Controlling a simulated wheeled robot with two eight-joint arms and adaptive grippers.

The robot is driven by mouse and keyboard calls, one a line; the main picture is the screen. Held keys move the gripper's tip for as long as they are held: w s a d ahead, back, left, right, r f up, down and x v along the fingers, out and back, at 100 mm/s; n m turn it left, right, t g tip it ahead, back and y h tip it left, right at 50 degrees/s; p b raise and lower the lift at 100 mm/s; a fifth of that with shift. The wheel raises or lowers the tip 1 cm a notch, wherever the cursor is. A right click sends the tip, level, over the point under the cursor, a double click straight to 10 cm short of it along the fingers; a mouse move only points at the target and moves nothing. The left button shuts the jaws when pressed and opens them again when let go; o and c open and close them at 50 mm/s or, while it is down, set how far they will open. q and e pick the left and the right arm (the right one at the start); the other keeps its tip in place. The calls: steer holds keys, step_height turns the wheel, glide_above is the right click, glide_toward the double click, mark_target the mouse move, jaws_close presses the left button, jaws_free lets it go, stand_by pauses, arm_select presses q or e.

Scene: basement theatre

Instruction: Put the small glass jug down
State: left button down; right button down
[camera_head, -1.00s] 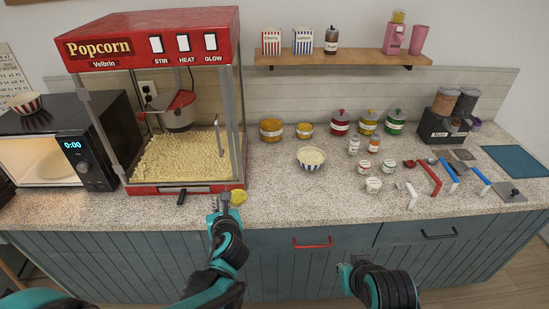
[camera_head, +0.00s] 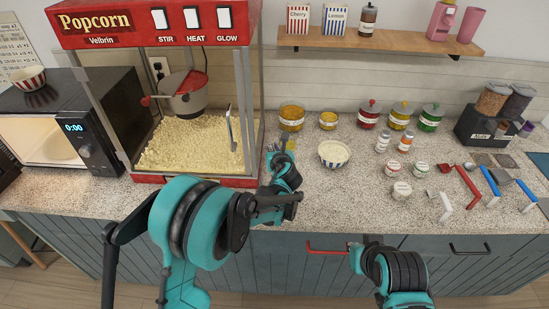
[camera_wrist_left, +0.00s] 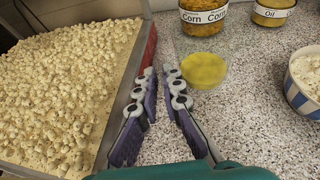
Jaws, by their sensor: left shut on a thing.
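The small glass jug (camera_wrist_left: 204,70) shows in the left wrist view as a clear round shape with yellow contents, just beyond the fingertips. In the head view the jug (camera_head: 290,145) is a small yellow patch at the tip of my left gripper (camera_head: 279,148). In the left wrist view my left gripper (camera_wrist_left: 159,78) is shut on the jug; the exact grip is hard to see. The jug is over the counter, beside the popcorn machine's front right corner. I cannot tell whether it touches the counter. My right gripper (camera_head: 362,245) is low, before the cabinet front; its fingers are unclear.
The popcorn machine (camera_head: 160,179) stands close left of my left gripper. A striped bowl (camera_head: 333,163) is to its right. Corn (camera_head: 291,118) and oil (camera_head: 328,121) jars stand behind. Speckled counter (camera_head: 335,205) is bare in front of the bowl.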

arm_select(q)
steer(key=shift+x, duration=0.95)
steer(key=shift+d+f, duration=0.1)
steer(key=shift+f, duration=0.25)
step_height(320, 180, down, 4)
steer(key=shift+w+r+b, duration=0.1)
steer(key=shift+b, duration=0.9)
steer(key=shift+r, duration=0.1)
steer(key=c, duration=2.1)
jaws_free()
steer(key=shift+f, duration=0.2)
steer(key=o, duration=0.4)
